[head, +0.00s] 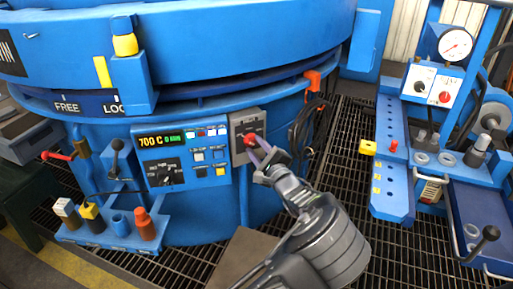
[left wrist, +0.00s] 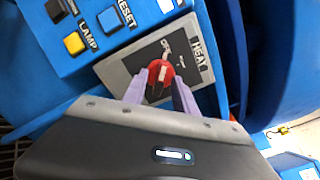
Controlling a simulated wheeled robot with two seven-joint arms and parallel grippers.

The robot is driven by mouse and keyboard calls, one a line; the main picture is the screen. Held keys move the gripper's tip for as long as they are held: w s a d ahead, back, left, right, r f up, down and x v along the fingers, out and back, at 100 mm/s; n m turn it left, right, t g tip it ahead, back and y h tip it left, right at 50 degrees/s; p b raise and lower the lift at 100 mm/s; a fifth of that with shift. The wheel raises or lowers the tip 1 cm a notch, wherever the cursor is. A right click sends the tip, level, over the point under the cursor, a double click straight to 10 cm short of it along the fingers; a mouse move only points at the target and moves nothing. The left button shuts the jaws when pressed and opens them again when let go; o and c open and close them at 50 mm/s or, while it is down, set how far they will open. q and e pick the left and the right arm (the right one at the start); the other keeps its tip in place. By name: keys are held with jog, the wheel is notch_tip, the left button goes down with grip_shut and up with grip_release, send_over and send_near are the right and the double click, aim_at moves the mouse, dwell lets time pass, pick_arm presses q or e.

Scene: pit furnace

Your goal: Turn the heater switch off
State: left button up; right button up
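The heater switch is a round red knob (head: 250,140) on a grey plate (head: 236,128) at the right of the blue control panel. In the left wrist view the red knob (left wrist: 161,74) has a pale pointer mark, and the plate (left wrist: 116,70) carries the word HEAT; the small lettering by the knob is hard to read. My left gripper (head: 259,152) is in front of the switch. Its purple fingers (left wrist: 159,92) are apart, one on each side of the knob; I cannot tell whether they touch it. My right gripper is not in view.
The panel display (head: 160,138) reads 700 C, with buttons and a black dial (head: 163,173) below it. A tool shelf (head: 112,236) juts out at lower left. Cables hang right of the switch. A blue gauge stand (head: 393,160) is at right, with grating floor between.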

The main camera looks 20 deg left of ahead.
pick_arm(q)
jog(key=p+v, duration=0.1)
jog(key=v, duration=0.6)
jog(key=shift+s+d, duration=0.2)
jog(key=shift+d, duration=0.05)
jog(key=shift+f, duration=0.1)
